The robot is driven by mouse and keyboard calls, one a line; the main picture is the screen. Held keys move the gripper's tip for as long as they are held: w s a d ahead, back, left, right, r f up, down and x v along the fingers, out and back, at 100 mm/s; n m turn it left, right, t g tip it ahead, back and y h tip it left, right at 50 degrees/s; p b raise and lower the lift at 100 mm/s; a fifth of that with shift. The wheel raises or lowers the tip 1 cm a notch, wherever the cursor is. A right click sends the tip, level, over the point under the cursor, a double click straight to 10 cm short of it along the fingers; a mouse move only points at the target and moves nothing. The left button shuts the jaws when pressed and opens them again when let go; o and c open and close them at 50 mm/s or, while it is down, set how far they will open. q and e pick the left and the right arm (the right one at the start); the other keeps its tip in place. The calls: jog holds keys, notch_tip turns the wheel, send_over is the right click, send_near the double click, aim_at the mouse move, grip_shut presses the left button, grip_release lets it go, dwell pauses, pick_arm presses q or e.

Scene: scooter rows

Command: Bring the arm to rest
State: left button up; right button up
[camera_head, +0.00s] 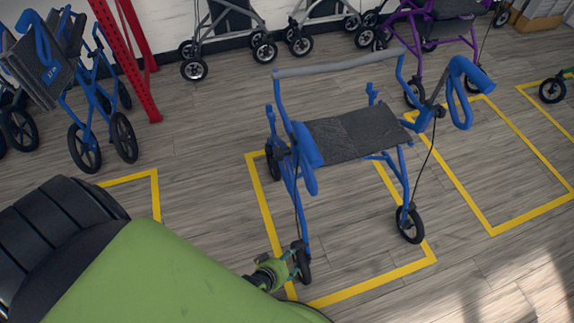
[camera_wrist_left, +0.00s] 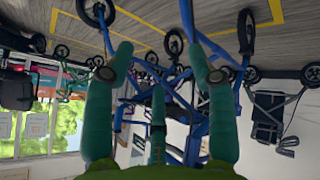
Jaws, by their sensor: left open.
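My left gripper (camera_head: 296,262) is at the bottom centre of the head view, small and green. It is beside the near left wheel of a blue rollator (camera_head: 350,136), and I cannot tell whether they touch. In the left wrist view, the fingers of this gripper (camera_wrist_left: 160,50) are spread apart, and I see nothing held between them. That view is upside down, with blue frame tubes (camera_wrist_left: 190,98) behind the fingers. My green left arm (camera_head: 170,270) fills the lower left of the head view. My right gripper is in neither view.
The blue rollator stands in a yellow floor outline (camera_head: 375,285). An empty outline (camera_head: 510,215) lies to its right. A folded blue rollator (camera_head: 45,75) and red post (camera_head: 130,60) stand at upper left. A purple rollator (camera_head: 415,40) is at the back.

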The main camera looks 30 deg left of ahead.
pick_arm(q)
jog(key=s+a+f+m+g, duration=0.2)
jog(key=s+m, duration=0.1)
jog(key=s, duration=0.4)
jog(key=s+a+f+m+g+y, duration=0.1)
jog(key=s+a+f+m+g, duration=0.1)
jog(key=s, duration=0.6)
jog(key=s+a+f+m+g, duration=0.2)
jog(key=s+f+m+g, duration=0.1)
jog(key=s, duration=0.5)
jog(key=shift+s+a+f+m+p, duration=0.15)
jog(key=shift+a+f+m+p, duration=0.25)
jog(key=shift+m, duration=0.1)
